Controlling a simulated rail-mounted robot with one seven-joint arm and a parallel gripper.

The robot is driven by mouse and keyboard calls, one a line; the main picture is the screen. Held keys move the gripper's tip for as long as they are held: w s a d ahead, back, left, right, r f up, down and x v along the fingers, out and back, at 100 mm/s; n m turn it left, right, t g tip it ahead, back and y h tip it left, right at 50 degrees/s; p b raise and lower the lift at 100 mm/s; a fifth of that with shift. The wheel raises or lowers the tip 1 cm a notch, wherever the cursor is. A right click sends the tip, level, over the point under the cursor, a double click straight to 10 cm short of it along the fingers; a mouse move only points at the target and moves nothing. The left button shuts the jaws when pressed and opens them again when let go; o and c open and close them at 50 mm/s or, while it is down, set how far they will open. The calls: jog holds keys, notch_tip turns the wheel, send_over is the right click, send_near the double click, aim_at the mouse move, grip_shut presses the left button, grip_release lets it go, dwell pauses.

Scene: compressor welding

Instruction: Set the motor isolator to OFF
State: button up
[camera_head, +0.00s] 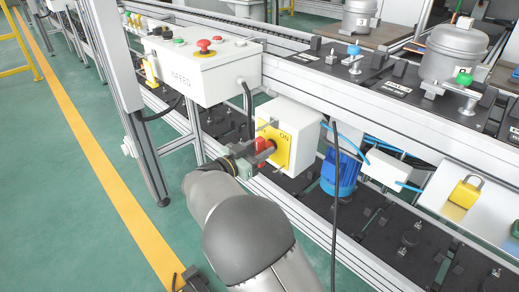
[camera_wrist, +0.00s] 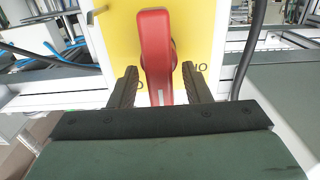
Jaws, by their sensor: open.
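The motor isolator is a white box (camera_head: 300,114) with a yellow front plate (camera_head: 284,150) and a red handle (camera_head: 264,145), partly hidden by my gripper (camera_head: 256,155). "ON" is printed on the plate. In the wrist view the yellow plate (camera_wrist: 120,45) fills the upper middle and its lettering appears upside down. The red handle (camera_wrist: 156,50) stands upright in that picture, between the two dark fingers of my gripper (camera_wrist: 159,70). The fingers are open, one on each side of the handle, with gaps visible. The exact handle position against the markings is partly hidden.
A white control box (camera_head: 205,75) with a red emergency button stands on the frame to the upper left. A blue motor (camera_head: 340,172) and a yellow padlock (camera_head: 465,192) are to the right. A black cable (camera_head: 335,205) hangs near my arm.

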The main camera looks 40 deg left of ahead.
jog(key=c, duration=0.8)
jog(key=shift+o, duration=0.3)
jog(key=n+b, duration=0.2)
jog(key=n, duration=0.1)
jog(key=shift+a+f, duration=0.2)
jog(key=n, duration=0.4)
jog(key=shift+w+a+n+b, duration=0.1)
jog(key=shift+a+n+b, duration=0.2)
jog(key=n, duration=0.2)
jog(key=n+p, duration=0.1)
jog(key=n, duration=0.3)
jog(key=shift+a+f+p, duration=0.2)
jog(key=shift+f+p, duration=0.05)
jog(key=shift+p, duration=0.1)
jog(key=shift+f+n+p, duration=0.2)
jog(key=shift+n+p, duration=0.25)
jog(key=shift+n, duration=0.6)
jog(key=shift+f+n+p, duration=0.15)
jog(key=shift+n+p, duration=0.3)
jog(key=shift+n, duration=0.6)
jog(key=shift+f, duration=0.1)
